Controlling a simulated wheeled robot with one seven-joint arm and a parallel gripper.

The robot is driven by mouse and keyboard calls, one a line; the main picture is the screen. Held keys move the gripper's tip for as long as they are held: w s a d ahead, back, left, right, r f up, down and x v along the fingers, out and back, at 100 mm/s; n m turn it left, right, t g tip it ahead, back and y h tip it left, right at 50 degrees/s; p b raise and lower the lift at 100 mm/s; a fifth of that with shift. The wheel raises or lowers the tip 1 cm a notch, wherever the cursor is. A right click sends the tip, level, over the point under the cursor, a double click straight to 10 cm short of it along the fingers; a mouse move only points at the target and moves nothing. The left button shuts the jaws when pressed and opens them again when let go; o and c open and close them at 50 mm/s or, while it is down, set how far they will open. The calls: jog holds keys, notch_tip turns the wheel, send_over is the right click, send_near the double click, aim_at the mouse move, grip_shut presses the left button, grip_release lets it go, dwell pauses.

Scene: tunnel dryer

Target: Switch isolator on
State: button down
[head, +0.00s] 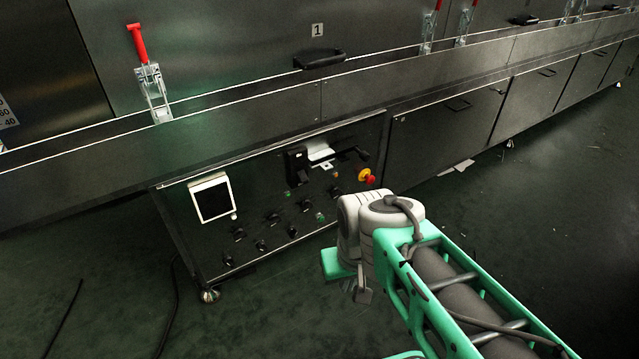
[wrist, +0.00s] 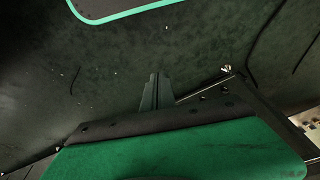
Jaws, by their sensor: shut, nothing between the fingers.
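The control panel (head: 270,244) is a dark cabinet front under the long machine. A red and yellow rotary-looking knob (head: 367,176) sits at its right side; it may be the isolator, but I cannot read its label or position. A black part (head: 296,166) with a white bracket (head: 319,152) is left of it. My gripper (head: 362,294) is in front of the panel's lower right, apart from it and below the knob. In the wrist view my gripper (wrist: 155,77) is shut and empty, with dark floor beyond. The knob does not show there.
Several small black knobs (head: 274,217) and a white-framed screen (head: 212,198) are on the panel. A caster (head: 209,295) stands under its left corner. A clamp with a red handle (head: 138,44) and a black door handle (head: 319,60) are above. The floor at right is mostly clear.

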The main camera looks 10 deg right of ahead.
jog(key=w+a+f+m+t+y+p, duration=0.15)
jog(key=w+m, duration=0.25)
jog(key=w, duration=0.6)
jog(key=w+a+f+m+t+y+b, duration=0.1)
jog(key=w+a+f+m+t+y, duration=0.2)
jog(key=w, duration=0.7)
jog(key=w+a+f+m+t+y+p, duration=0.1)
jog(key=w+a+f+m+t+y, duration=0.2)
jog(key=w, duration=0.7)
jog(key=w+d+f+m+t+y, duration=0.2)
jog(key=w+d+f+m+t, duration=0.15)
jog(key=m, duration=0.65)
jog(key=s+d+m+t+h, duration=0.1)
jog(key=d+m+t, duration=0.2)
jog(key=m, duration=0.3)
jog(key=s+d+f+m+t+h+p, duration=0.1)
jog(key=d+m+t+h, duration=0.1)
jog(key=m, duration=0.4)
jog(key=d+t, duration=0.1)
jog(key=d, duration=0.1)
jog(key=shift+s+d+f+m, duration=0.25)
jog(key=shift+s+d+m, duration=0.05)
jog(key=shift+s, duration=0.05)
jog(key=shift+w+h, duration=0.1)
jog(key=shift+h, duration=0.15)
